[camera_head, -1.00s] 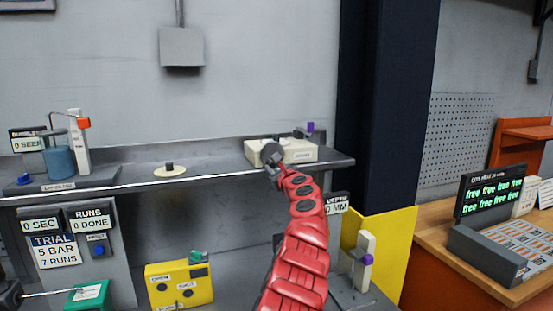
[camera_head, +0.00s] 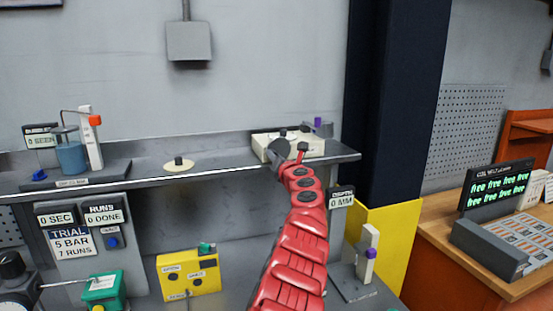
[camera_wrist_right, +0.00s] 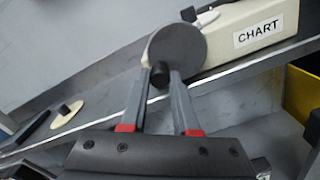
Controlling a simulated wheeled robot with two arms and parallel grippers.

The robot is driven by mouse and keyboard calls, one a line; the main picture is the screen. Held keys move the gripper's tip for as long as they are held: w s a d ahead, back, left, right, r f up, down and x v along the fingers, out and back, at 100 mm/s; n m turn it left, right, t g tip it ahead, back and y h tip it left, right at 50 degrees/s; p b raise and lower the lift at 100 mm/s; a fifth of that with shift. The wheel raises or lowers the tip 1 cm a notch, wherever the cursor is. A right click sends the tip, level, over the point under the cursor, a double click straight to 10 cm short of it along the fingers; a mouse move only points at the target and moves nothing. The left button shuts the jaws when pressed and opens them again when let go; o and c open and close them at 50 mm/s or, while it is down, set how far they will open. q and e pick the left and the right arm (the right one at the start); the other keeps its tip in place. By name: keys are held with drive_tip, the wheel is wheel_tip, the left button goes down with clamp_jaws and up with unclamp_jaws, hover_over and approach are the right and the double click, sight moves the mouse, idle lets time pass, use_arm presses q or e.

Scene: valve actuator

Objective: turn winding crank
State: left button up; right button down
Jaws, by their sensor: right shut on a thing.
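The cream box labelled CHART (camera_head: 312,147) stands on the right end of the grey shelf; it also shows in the right wrist view (camera_wrist_right: 240,40). The crank is a dark grey round disc (camera_wrist_right: 178,52) with a short black knob (camera_wrist_right: 159,75), at the box's front left. My right gripper (camera_wrist_right: 161,82) has its two fingers around the knob and is shut on it. In the head view my red right arm reaches up to the box, and the gripper (camera_head: 287,160) partly hides the disc and the box's front. My left gripper is not in view.
A cream disc with a black knob (camera_head: 179,165) lies on the shelf to the left. A blue jar (camera_head: 71,155) stands further left. A yellow box (camera_head: 180,278) and a DEPTH readout (camera_head: 341,199) are below. The shelf between disc and box is clear.

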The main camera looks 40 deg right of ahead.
drive_tip(key=m, duration=0.1)
drive_tip(key=r+m, duration=0.1)
drive_tip(key=m, duration=0.1)
drive_tip(key=m+p, duration=0.1)
drive_tip(key=shift+r+m, duration=0.3)
drive_tip(key=shift+d+r+m+p, duration=0.1)
drive_tip(key=shift+r+m+p, duration=0.2)
drive_tip(key=shift+m, duration=0.7)
drive_tip(key=shift+d+r+m+p, duration=0.15)
drive_tip(key=shift+m+p, duration=0.2)
drive_tip(key=shift+m, duration=0.65)
drive_tip(key=shift+a, duration=0.1)
drive_tip(key=c, duration=0.7)
unclamp_jaws()
drive_tip(key=shift+o, duration=0.2)
drive_tip(key=shift+f, duration=0.1)
